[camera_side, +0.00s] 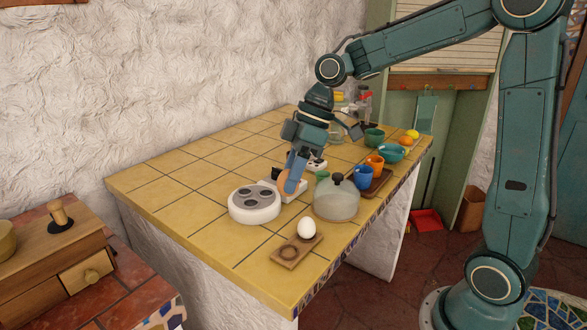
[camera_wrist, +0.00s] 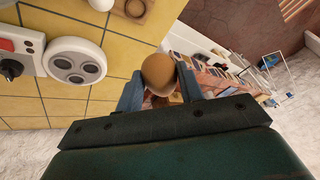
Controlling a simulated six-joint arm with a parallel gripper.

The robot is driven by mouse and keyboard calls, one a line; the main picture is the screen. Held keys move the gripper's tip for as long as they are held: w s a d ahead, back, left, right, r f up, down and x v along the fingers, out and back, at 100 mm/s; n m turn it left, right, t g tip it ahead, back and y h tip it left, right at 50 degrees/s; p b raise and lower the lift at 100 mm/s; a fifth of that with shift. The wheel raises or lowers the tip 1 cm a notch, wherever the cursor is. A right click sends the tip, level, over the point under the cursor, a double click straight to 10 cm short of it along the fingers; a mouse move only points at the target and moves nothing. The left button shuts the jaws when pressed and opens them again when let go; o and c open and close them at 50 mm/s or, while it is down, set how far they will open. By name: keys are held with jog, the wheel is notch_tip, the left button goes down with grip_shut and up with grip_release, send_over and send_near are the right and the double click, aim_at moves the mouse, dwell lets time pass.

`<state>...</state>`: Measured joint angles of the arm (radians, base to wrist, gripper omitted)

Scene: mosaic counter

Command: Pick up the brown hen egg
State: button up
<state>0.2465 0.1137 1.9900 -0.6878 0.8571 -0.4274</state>
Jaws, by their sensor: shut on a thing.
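My gripper (camera_side: 294,180) is shut on the brown hen egg (camera_wrist: 158,70), which sits between the two blue fingers in the wrist view. In the side view the egg (camera_side: 284,183) shows partly behind a finger, just beyond the round white egg cooker. How far it is above the counter is hard to tell. A white egg (camera_side: 306,228) stands in one hollow of a small wooden holder (camera_side: 287,262); the holder's other hollow is empty.
The white egg cooker (camera_side: 254,204) has several dark hollows. A glass dome (camera_side: 337,203) stands right of my gripper. Behind it are an orange cup (camera_side: 374,163), a blue cup (camera_side: 364,176) and a turquoise bowl (camera_side: 391,153). The counter's left part (camera_side: 190,165) is clear.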

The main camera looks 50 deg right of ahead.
aim_at(284, 170)
jog(key=shift+r, duration=2.3)
jog(key=w+d+f, duration=0.4)
jog(key=w+d, duration=0.2)
jog(key=w, duration=0.2)
jog(key=w+d+f, duration=0.4)
jog(key=w+d, duration=0.2)
jog(key=w, duration=0.2)
jog(key=shift+w+f, duration=0.25)
jog(key=shift+w, duration=0.15)
jog(key=shift+f, duration=0.1)
jog(key=shift+a+f, duration=0.1)
jog(key=shift+f, duration=3.25)
jog(key=shift+f, duration=1)
